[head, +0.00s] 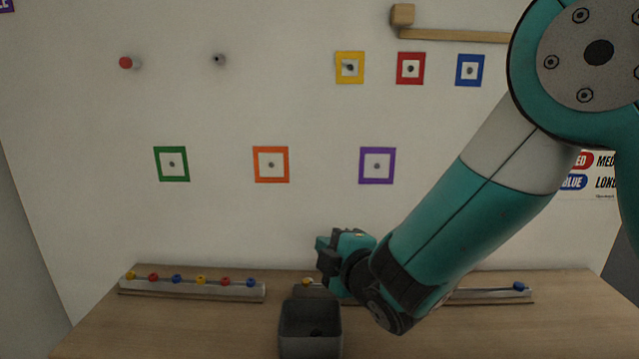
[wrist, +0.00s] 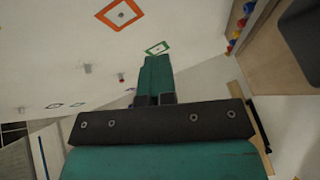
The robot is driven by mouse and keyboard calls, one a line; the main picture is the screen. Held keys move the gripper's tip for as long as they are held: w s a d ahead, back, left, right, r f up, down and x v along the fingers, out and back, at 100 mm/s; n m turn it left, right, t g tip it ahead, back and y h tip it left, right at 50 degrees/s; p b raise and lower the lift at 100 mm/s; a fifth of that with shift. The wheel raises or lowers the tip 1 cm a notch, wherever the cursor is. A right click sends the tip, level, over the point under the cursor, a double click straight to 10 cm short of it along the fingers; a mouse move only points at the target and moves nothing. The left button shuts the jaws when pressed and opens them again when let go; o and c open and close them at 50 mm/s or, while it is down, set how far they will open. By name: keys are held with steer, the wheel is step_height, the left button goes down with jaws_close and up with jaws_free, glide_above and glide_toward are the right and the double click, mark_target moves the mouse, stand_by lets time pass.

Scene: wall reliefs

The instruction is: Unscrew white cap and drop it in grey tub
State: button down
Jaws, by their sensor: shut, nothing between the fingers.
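The grey tub (head: 296,347) stands on the wooden table below the wall. A small dark spot shows on its floor, too unclear to name. My gripper (head: 322,262) is above and just behind the tub, pointing left, apart from it. In the wrist view its fingers (wrist: 155,80) are together and empty. On the wall at upper left are a bare grey stud (head: 218,59) and a stud with a red cap (head: 126,62). I cannot make out a white cap on any stud in either view.
Coloured square frames with studs, such as the orange one (head: 271,165), are on the wall. A rail of coloured caps (head: 190,288) lies at the table's left; another rail (head: 490,296) is partly behind my arm. A wooden bar (head: 455,36) is at top right.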

step_height(320, 180, down, 6)
steer(key=a+n+y+b, duration=0.1)
steer(key=n+b, duration=0.1)
steer(key=b, duration=0.4)
steer(key=shift+a+f+t+y, duration=0.2)
steer(key=shift+a+t+y, duration=0.1)
steer(key=shift+s, duration=0.15)
steer(key=c, duration=1.4)
jaws_free()
steer(key=shift+o, duration=0.2)
